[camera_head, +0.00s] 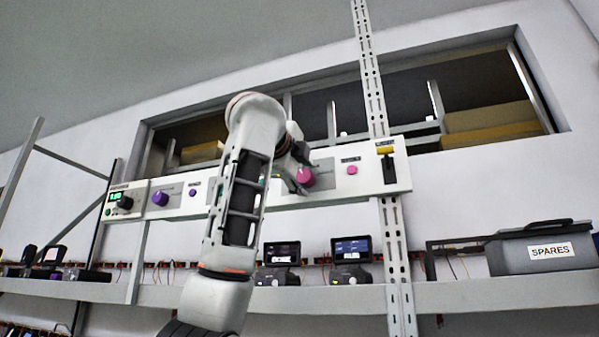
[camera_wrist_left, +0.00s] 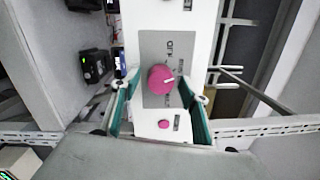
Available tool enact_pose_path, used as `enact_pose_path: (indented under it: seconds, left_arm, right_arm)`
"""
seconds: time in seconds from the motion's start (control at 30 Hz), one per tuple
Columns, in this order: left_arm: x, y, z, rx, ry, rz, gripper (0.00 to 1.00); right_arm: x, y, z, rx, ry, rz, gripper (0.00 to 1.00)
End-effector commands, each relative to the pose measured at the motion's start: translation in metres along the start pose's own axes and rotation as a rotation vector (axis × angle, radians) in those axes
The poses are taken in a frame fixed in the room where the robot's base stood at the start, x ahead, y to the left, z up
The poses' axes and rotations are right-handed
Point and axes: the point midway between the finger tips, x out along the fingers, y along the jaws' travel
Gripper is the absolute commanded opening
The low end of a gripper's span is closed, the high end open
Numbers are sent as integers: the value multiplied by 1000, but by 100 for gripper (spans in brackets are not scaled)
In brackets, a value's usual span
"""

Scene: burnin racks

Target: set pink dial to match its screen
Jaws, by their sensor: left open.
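The pink dial (camera_head: 305,177) sits on the white control panel (camera_head: 330,190), just right of my left gripper (camera_head: 294,178) in the head view. In the left wrist view the pink dial (camera_wrist_left: 161,79) is a round knob with a pale pointer mark, on a grey plate with marked lettering. My left gripper (camera_wrist_left: 158,110) is open, its green-lined fingers on either side of the panel near the dial. Whether a finger touches the dial I cannot tell. A small pink button (camera_head: 352,170) is on the panel beside the dial. My right gripper is not in view.
The panel also carries a purple dial (camera_head: 160,198), a purple button (camera_head: 193,193), a black knob (camera_head: 125,203) by a green display (camera_head: 116,196), and a yellow-topped switch (camera_head: 386,150). Two devices with screens (camera_head: 351,249) and a SPARES box (camera_head: 541,248) stand on the shelf below.

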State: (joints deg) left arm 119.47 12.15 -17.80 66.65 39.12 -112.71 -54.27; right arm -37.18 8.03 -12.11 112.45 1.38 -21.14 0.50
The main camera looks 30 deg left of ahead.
Motion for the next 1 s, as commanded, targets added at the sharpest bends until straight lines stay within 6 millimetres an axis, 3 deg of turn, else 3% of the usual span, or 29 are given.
enact_pose_path:
  seconds: [0.17,0.6,0.8,1.0]
  left_arm:
    - [-18,-1,-1,0,2,-4,45]
    - [-101,-1,-2,1,4,-4,45]
    - [-116,0,-1,0,1,0,45]
    - [-119,0,0,0,1,1,45]
  right_arm:
    - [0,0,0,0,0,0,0]
    - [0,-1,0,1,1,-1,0]
    - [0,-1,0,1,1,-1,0]
    - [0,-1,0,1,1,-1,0]
